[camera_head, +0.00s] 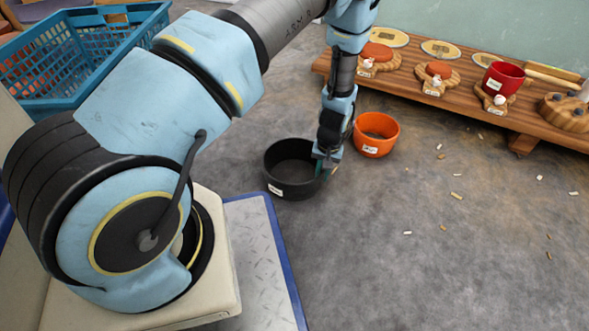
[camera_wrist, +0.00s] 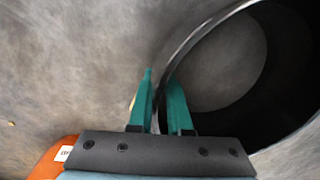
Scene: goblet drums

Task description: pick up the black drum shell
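The black drum shell (camera_head: 290,190) is a round, open-topped, hollow shell with a white label on its front. It appears upright on the grey floor. In the wrist view its rim and dark inside (camera_wrist: 280,75) fill the upper right. My gripper (camera_head: 325,168) is at the shell's right side, pointing down. In the wrist view its two teal fingers (camera_wrist: 160,78) straddle the wall, one outside and one inside. The fingers are close together; whether both press on the wall cannot be told.
An orange drum shell (camera_head: 374,148) stands close behind and right of my gripper. A low wooden bench (camera_head: 440,98) carries a red shell (camera_head: 503,78) and other pieces. A blue crate (camera_head: 85,60) is at upper left. Small chips litter the otherwise clear floor at right.

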